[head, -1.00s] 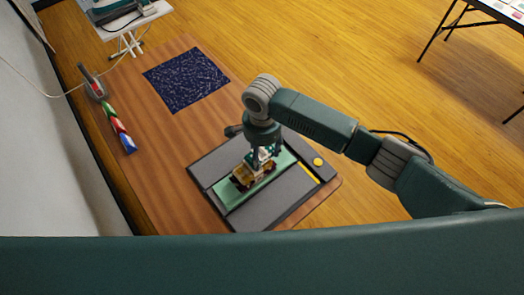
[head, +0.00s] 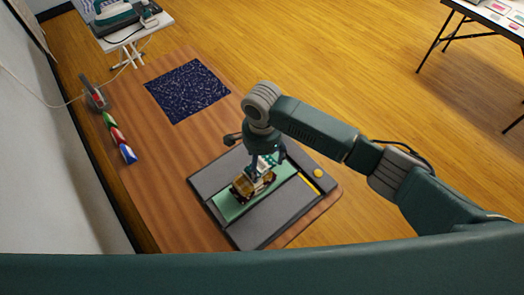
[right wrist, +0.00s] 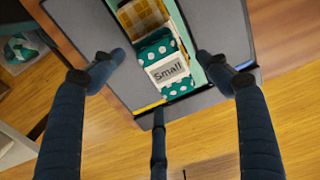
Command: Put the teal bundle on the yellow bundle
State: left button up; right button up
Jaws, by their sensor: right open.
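The teal bundle with white dots (right wrist: 178,88) and a white band reading "Small" lies in the right wrist view, end to end with the yellow plaid bundle (right wrist: 143,14). I cannot tell whether one rests on the other. In the head view the yellow bundle (head: 241,189) lies on a green strip, and the teal one is mostly hidden by my gripper. My right gripper (head: 266,160) points down above the bundles. In the right wrist view its open fingers (right wrist: 158,68) stand on either side of the teal bundle, apart from it. My left gripper is out of view.
The bundles are on a dark grey board (head: 268,222) at the table's near right corner. A dark blue patterned cloth (head: 187,90) lies farther back. Red, green and blue pieces (head: 118,138) line the left edge. The wooden table (head: 165,185) left of the board is clear.

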aim_at(262, 167)
notch_tip(262, 167, up, 10)
jog(key=b, duration=0.1)
jog(key=shift+r+b, duration=0.25)
jog(key=shift+b, duration=0.05)
dwell(0.3)
